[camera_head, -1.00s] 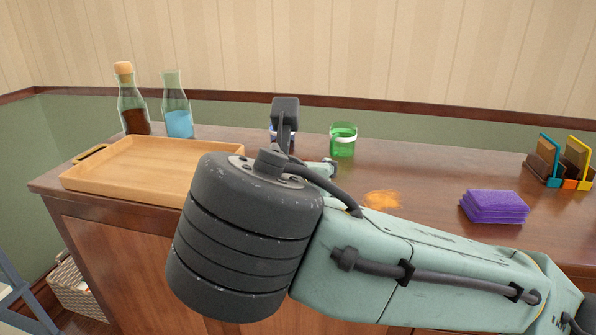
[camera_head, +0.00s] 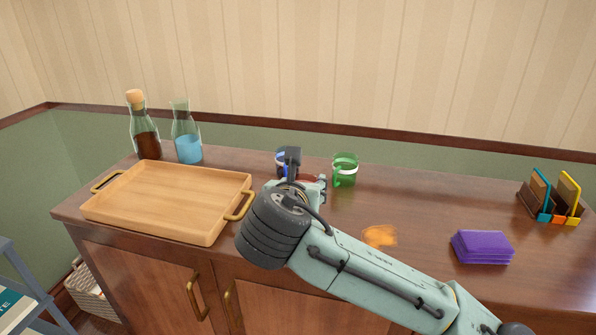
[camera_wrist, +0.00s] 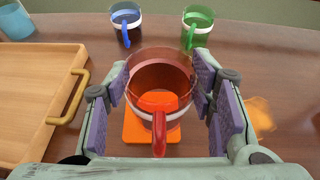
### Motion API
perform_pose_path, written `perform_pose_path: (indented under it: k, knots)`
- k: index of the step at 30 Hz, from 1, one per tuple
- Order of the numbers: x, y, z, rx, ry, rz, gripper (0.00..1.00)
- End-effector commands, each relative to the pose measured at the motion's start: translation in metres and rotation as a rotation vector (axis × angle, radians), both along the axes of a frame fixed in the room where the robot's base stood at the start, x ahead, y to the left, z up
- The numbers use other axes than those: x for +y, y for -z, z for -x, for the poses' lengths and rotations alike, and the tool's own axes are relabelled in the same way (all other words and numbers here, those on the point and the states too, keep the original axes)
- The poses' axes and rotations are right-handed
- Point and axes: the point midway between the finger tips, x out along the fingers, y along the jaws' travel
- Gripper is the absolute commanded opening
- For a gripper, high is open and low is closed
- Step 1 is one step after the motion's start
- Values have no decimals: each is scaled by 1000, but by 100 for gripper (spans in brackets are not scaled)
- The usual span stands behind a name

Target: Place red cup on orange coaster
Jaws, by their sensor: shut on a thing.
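The red cup (camera_wrist: 160,78) is see-through with a pale band and a red handle pointing toward the bottom of the wrist view. My gripper (camera_wrist: 165,85) is shut on it, with a purple-padded finger on each side. The orange coaster (camera_wrist: 134,130) is a square lying on the wooden top under the cup. Part of it shows through the cup and around its lower sides. I cannot tell whether the cup's base touches it. In the head view my arm hides the coaster and most of the cup.
A blue cup (camera_wrist: 126,22) and a green cup (camera_wrist: 198,28) stand beyond the red cup. A wooden tray (camera_head: 165,205) is left, with two bottles behind. An orange patch (camera_head: 380,236), a purple stack (camera_head: 482,247) and a holder (camera_head: 551,203) are right.

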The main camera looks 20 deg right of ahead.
Motion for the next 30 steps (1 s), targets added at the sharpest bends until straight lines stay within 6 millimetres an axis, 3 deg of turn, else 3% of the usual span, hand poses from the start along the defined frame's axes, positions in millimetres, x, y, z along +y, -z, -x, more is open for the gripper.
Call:
perform_pose_path:
  k: [1,10,16,24,30]
  knots:
    - [-1,-10,-2,2,0,-3,17]
    - [3,-7,-8,-3,-16,-5,17]
    - [-5,3,-33,-3,-15,-4,17]
    - [-6,34,-34,-2,-14,-6,17]
    - [-5,39,-34,-4,-16,-3,17]
